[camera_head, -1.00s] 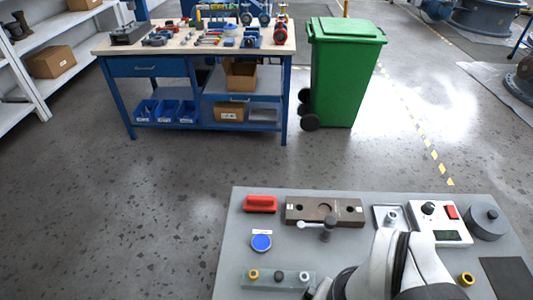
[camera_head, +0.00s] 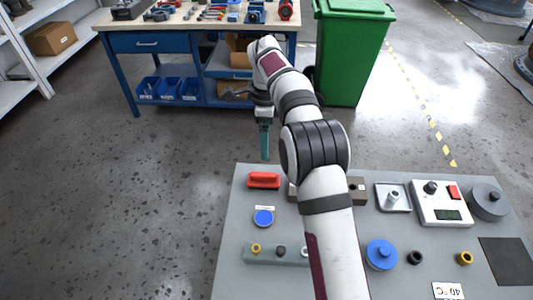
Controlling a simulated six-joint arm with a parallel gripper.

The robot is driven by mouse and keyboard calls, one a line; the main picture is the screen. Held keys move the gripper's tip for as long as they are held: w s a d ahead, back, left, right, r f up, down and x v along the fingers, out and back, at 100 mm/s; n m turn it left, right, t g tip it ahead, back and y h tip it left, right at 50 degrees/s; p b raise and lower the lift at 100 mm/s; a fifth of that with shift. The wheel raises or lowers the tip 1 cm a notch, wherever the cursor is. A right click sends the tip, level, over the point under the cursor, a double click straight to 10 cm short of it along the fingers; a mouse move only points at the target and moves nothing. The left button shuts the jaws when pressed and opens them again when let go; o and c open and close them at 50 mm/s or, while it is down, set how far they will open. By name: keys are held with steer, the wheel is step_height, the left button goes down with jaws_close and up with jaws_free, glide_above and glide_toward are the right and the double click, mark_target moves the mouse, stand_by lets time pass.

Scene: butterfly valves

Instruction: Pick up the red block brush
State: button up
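The red block brush (camera_head: 264,180) lies near the back left corner of the grey table (camera_head: 228,222). It is a small red block with a handle on top. My gripper (camera_head: 265,157) hangs down from the raised arm and appears in the picture just above the brush, at the table's back edge. Its teal fingers point downward and look apart from the brush. The fingers are seen edge-on, so I cannot tell whether they are open or shut.
A blue round piece (camera_head: 263,218) lies in front of the brush. A brown block (camera_head: 357,190) is partly hidden behind my arm.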

mark_target(264, 174)
steer(key=f, duration=1.6)
steer(key=shift+a, duration=0.3)
steer(key=shift+r, duration=0.1)
jaws_close()
steer(key=shift+r, duration=0.6)
step_height(264, 174, up, 3)
steer(key=shift+r, duration=0.1)
steer(key=s+d+r, duration=0.3)
steer(key=d+r, duration=0.3)
steer(key=d, duration=0.5)
steer(key=shift+d+r, duration=0.2)
steer(key=shift+r, duration=0.1)
